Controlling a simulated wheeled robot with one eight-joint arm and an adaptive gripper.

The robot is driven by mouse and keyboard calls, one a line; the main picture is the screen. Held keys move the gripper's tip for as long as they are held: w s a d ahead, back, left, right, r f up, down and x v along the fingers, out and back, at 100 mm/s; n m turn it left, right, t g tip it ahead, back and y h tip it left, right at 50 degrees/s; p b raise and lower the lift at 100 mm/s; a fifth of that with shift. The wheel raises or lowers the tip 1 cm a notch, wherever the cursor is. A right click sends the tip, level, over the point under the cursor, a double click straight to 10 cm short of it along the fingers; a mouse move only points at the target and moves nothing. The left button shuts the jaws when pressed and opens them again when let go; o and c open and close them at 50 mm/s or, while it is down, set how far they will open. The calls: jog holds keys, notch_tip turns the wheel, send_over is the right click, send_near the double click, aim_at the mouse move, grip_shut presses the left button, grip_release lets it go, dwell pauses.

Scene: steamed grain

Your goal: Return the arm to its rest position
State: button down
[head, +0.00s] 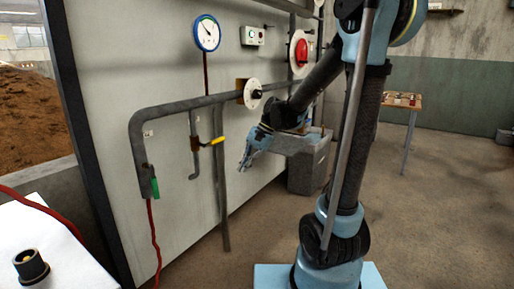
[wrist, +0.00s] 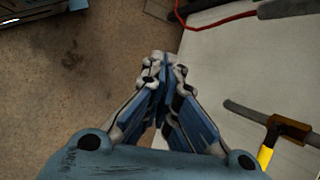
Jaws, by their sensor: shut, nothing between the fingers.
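My gripper (head: 246,160) hangs at the end of my arm in the middle of the head view, tilted down and to the left. It is in front of the pale panel (head: 165,75), just right of the yellow-handled valve (head: 214,141). In the wrist view my gripper (wrist: 160,62) has its fingers together with nothing between them. The yellow handle (wrist: 265,157) shows to the right of the fingers there, apart from them. My arm is bent and reaches out toward the panel.
Grey pipes (head: 190,104) run along the panel, with a round white flange (head: 252,93), a dial gauge (head: 207,33) and a red round fitting (head: 300,52). A grey bin (head: 308,168) stands behind my gripper. A small table (head: 403,101) is at the back right. Open floor (head: 440,200) lies right.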

jog(key=s+d+f+n+t+h, duration=0.2)
jog(key=s+d+f+h, duration=0.1)
jog(key=s+d, duration=0.6)
jog(key=s+d+f+n+t+h, duration=0.2)
jog(key=s+d, duration=0.7)
jog(key=d, duration=0.5)
notch_tip(320, 180, down, 3)
jog(key=shift+d+r+n+h, duration=0.1)
jog(key=shift+d+n+h, duration=0.3)
jog(key=shift+n, duration=0.2)
